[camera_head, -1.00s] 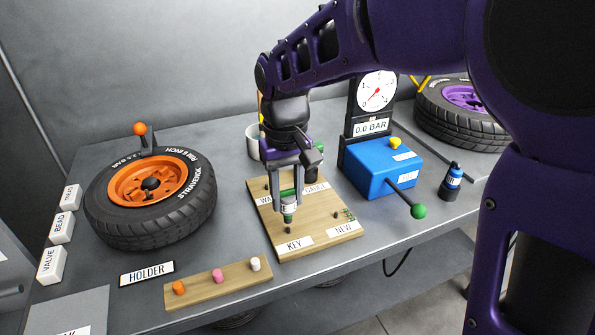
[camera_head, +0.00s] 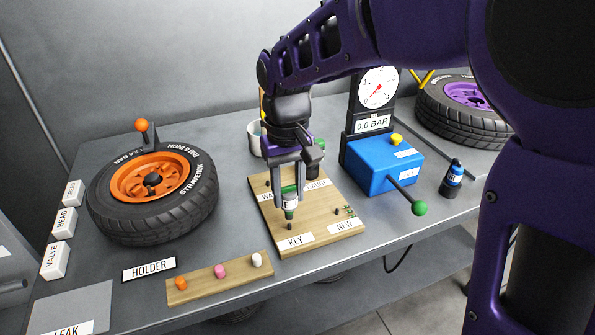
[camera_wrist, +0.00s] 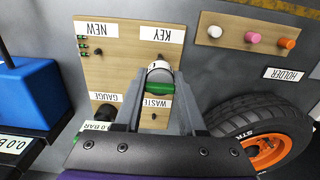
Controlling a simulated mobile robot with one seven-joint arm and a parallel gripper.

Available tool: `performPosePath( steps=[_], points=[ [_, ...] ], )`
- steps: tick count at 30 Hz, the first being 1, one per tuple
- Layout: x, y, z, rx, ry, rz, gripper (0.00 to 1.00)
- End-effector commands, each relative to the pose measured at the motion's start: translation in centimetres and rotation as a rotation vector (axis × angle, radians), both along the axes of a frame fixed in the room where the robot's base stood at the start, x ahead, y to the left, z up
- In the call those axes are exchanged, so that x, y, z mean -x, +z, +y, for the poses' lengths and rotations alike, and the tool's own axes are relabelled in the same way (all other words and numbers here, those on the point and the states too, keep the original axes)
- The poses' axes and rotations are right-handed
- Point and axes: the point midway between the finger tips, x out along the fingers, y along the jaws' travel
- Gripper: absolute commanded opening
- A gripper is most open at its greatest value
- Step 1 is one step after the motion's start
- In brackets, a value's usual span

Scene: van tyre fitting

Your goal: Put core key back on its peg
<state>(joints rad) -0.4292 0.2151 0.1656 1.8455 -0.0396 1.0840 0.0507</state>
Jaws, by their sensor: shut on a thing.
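My gripper (camera_head: 289,192) is shut on the core key (camera_head: 290,206), a small tool with a green body and a white label band. The core key hangs upright below the fingers, over the wooden board (camera_head: 328,232). Its lower end is just above a dark peg (camera_head: 289,227) behind the KEY label (camera_head: 295,242); I cannot tell whether they touch.
The board also carries NEW, GAUGE and WASTE labels, with small green pieces by NEW (camera_head: 344,226). A blue box (camera_head: 377,166) with a green-knobbed lever stands to the right. A tyre with an orange rim (camera_head: 150,190) lies left. A strip with three coloured caps (camera_head: 230,280) lies in front.

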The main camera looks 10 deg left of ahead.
Motion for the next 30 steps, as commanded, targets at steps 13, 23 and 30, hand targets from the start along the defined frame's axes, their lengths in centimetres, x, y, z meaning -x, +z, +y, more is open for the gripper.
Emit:
performPosePath(
  steps=[13,23,30],
  points=[
    [0.0,0.0,0.0,0.0,0.0,0.0,0.0],
    [0.0,-0.9,0.0,0.0,0.0,0.0,0.0],
    [0.0,-1.1,0.0,-0.001,0.0,-0.001,0.0]
  ],
)
